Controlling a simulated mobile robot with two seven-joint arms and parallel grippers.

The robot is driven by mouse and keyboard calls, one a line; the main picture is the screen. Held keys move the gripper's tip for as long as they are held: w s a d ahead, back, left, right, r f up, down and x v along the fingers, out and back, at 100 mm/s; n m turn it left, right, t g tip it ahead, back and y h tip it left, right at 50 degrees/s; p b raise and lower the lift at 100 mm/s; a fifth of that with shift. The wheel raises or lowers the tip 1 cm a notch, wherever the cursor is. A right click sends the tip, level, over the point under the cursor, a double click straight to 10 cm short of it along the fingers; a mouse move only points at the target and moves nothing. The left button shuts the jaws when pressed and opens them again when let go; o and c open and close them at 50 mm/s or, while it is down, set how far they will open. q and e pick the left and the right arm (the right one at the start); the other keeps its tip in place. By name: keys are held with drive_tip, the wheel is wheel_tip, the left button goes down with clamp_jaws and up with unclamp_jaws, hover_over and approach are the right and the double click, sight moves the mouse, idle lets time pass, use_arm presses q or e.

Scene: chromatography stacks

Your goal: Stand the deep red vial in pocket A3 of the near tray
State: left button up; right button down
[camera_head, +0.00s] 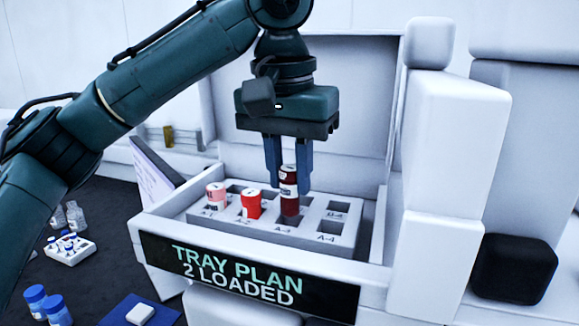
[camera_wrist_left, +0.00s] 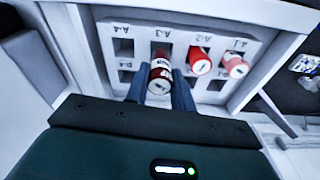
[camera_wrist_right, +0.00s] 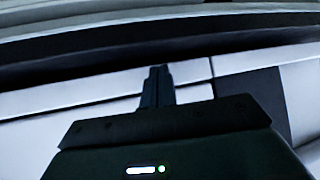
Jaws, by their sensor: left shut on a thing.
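The deep red vial (camera_head: 289,204) stands upright at pocket A3 of the near tray (camera_head: 318,238), its lower end apparently in the pocket. Pocket A1 holds a pink vial (camera_head: 216,194) and pocket A2 a bright red vial (camera_head: 251,204). Pocket A4 (camera_head: 331,227) is empty. In the right wrist view my right gripper (camera_wrist_right: 158,72) has its fingers together, nothing between them.
The tray sits in a white bay with a "TRAY PLAN 2 LOADED" sign (camera_head: 245,275) along its front and white walls around. A white rack with blue-capped vials (camera_head: 70,250) and blue-capped bottles (camera_head: 48,305) stand on the dark surface at left.

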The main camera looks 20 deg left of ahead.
use_arm(q)
drive_tip(key=shift+s, duration=0.1)
idle(0.6)
drive_tip(key=shift+f+b, duration=0.55)
drive_tip(key=shift+f, duration=0.75)
drive_tip(key=shift+f, duration=0.2)
drive_tip(key=shift+f, duration=0.4)
drive_tip(key=o, duration=1.5)
drive_tip(key=shift+c, duration=0.2)
drive_tip(key=shift+r, duration=0.1)
drive_tip(key=shift+r+p, duration=0.65)
drive_tip(key=shift+r, duration=2.75)
